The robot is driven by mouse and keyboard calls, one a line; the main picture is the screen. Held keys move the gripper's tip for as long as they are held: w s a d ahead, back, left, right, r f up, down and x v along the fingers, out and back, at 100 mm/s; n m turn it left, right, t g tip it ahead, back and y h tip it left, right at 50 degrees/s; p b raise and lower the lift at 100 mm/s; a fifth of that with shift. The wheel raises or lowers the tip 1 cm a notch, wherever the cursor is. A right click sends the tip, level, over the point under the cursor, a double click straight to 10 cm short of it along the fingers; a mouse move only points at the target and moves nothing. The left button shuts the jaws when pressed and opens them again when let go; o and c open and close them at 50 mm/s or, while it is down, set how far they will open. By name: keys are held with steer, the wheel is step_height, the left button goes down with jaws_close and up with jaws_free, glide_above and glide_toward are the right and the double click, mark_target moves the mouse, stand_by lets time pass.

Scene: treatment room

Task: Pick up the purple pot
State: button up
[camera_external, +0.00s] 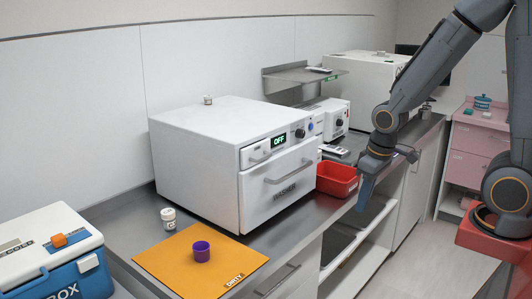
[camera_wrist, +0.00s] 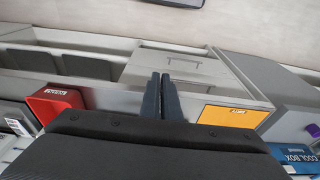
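The purple pot (camera_external: 201,251) is small and stands upright on the orange mat (camera_external: 165,262), which has a label at its front corner. In the wrist view part of the orange mat (camera_wrist: 222,117) shows, but I cannot see the pot there. My gripper (camera_external: 362,198) is well to the right of the pot, in front of the counter near the red bin, pointing down. In the wrist view its two dark fingers (camera_wrist: 162,97) lie close together with nothing visible between them. It looks shut and empty.
A white washer (camera_external: 200,165) stands behind the mat. A white jar (camera_external: 168,218) stands at the mat's back edge. A blue-and-white cool box (camera_external: 60,270) is at the left. The red bin (camera_external: 334,181) sits right of the washer. The counter between mat and bin is clear.

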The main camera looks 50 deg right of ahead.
steer(key=o, duration=0.3)
steer(key=shift+a, duration=0.45)
steer(key=o, duration=0.8)
steer(key=shift+d, duration=0.35)
steer(key=shift+o, duration=1.2)
steer(key=shift+a, duration=0.15)
